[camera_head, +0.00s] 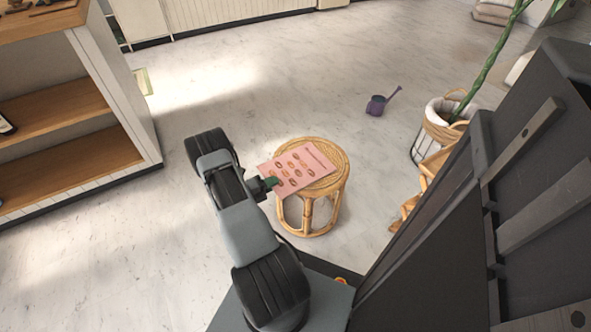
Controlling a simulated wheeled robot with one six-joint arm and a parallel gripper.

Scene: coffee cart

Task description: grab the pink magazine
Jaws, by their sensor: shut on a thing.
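The pink magazine (299,167) shows rows of small brown pictures on its cover. It lies flat on or just over the round rattan stool (338,159), its left edge reaching past the stool's rim. My gripper (271,182) is at the magazine's lower left edge and is shut on it. The fingertips are small in this view and partly covered by the magazine. I cannot tell whether the magazine is lifted clear of the stool top.
A purple watering can (376,106) stands on the floor behind the stool. A plant in a basket (432,133) stands at the right, and a wooden shelf unit (60,120) at the left. The floor between them is mostly clear.

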